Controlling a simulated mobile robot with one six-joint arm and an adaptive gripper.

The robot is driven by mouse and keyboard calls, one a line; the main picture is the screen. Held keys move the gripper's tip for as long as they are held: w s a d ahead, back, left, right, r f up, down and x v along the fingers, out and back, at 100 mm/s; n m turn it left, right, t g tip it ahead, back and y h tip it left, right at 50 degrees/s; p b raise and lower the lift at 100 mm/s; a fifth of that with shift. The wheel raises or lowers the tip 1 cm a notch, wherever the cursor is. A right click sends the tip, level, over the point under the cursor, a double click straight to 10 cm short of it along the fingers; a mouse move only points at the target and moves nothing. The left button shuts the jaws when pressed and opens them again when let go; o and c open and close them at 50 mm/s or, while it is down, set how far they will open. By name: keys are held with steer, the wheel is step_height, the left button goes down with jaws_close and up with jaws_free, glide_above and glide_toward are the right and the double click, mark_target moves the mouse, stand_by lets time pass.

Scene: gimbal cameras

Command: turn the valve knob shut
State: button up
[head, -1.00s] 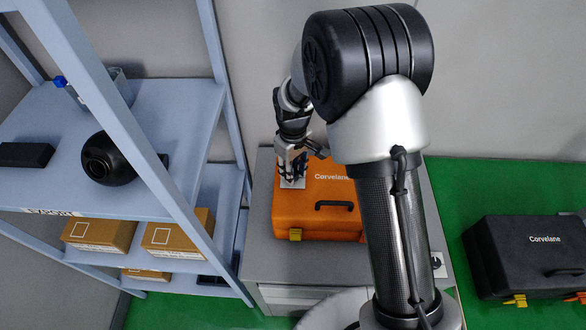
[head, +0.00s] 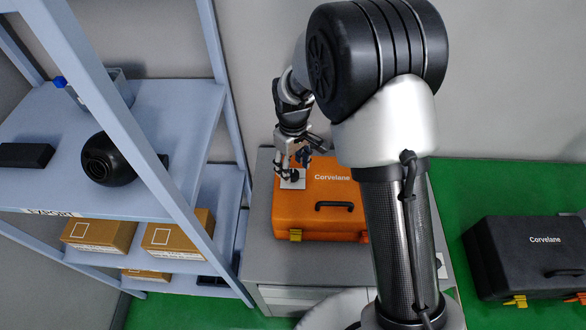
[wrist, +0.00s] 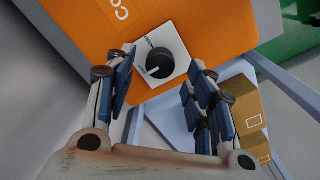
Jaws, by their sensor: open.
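The valve knob (wrist: 159,62) is a round black dial with a pale pointer line on a white square plate (wrist: 172,40), with small lettering at the plate's edge. In the wrist view it lies between and beyond my fingertips, touching neither. In the head view the knob (head: 294,176) and plate show at the left side of the orange Corvelane case (head: 318,215). My gripper (head: 291,160) is open and empty, just above the knob. Its blue-padded fingers stand on both sides of the knob in the wrist view.
The orange case is on a grey cabinet (head: 285,262). A blue-grey shelf rack (head: 190,100) with boxes (head: 178,232) stands close on the left. A black Corvelane case (head: 530,255) is on the green floor at right. A small white plate (head: 441,266) shows beside my arm.

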mark_target(294, 174)
step_height(294, 174, up, 10)
steer(key=shift+f, duration=0.15)
stand_by(0.4)
steer(key=s+d+r+m+t+b, duration=0.2)
steer(key=s+d+r+m+b, duration=0.2)
steer(key=s+d+r, duration=0.65)
steer(key=s+d+f+m+t+b, duration=0.1)
steer(key=s+d+f+m+b, duration=0.1)
steer(key=s, duration=0.5)
steer(key=s+d+f+m+t+b, duration=0.1)
steer(key=s+d+m+b, duration=0.1)
steer(key=s, duration=0.6)
steer(key=shift+s+f+m+t, duration=0.2)
steer(key=shift+f+m+t, duration=0.1)
steer(key=shift+f+m, duration=0.1)
steer(key=shift+c, duration=0.3)
